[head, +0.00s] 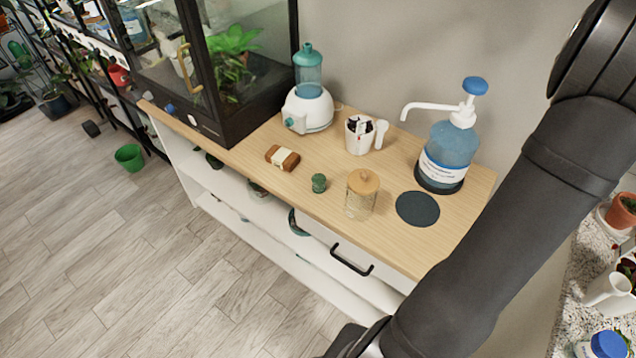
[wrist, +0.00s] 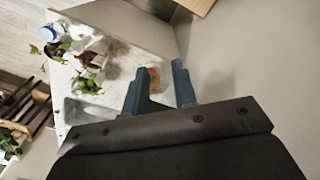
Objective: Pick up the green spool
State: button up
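The green spool (head: 319,183) stands on the wooden cabinet top (head: 290,145) in the head view, near its front edge. It is small and dark green, just left of a glass jar with a wooden lid. My gripper (wrist: 160,86) shows in the wrist view, with its two blue-grey fingers apart and nothing between them. It points away from the spool, toward the wall and a speckled counter. The spool is not in the wrist view. In the head view my arm crosses the right side and the gripper itself is not seen.
The lidded jar (head: 361,194) stands close to the spool's right. A brown bundle (head: 282,158) lies to its left, and a white cup (head: 360,134) stands behind. A blue pump bottle (head: 449,150), a dark round mat (head: 417,209), a humidifier (head: 308,105) and a glass cabinet (head: 240,70) surround them.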

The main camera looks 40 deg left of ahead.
dwell(0.4)
jog(key=o, duration=0.8)
jog(key=shift+c, duration=0.2)
